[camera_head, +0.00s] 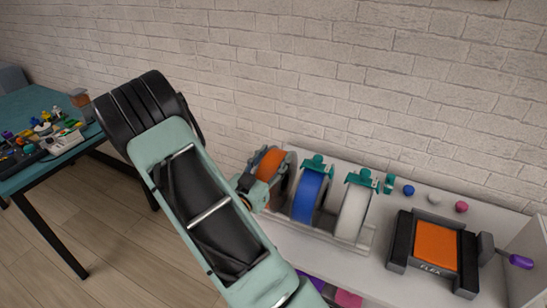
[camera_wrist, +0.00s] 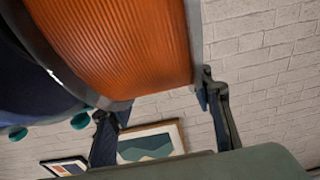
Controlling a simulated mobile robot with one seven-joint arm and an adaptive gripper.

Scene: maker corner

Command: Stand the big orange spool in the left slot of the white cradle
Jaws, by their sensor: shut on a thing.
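The big orange spool (camera_head: 271,164) has dark grey flanges and is upright at the left end of the white cradle (camera_head: 369,238). My gripper (camera_head: 250,187) is at its near left side, shut on it. In the wrist view the orange winding (camera_wrist: 120,40) fills the upper middle, with one finger of my gripper (camera_wrist: 158,98) on each side. A blue spool (camera_head: 308,192) is just right of the orange one, and a white spool (camera_head: 353,212) stands right of that. My arm hides the spool's lower left, so I cannot tell whether it rests in the slot.
The cradle is on a white bench top (camera_head: 380,270) against a brick wall. Teal clips (camera_head: 318,163) top the blue and white spools. Small coloured balls (camera_head: 408,190) and a black device with an orange plate (camera_head: 436,245) are to the right. A cluttered teal table (camera_head: 30,177) is far left.

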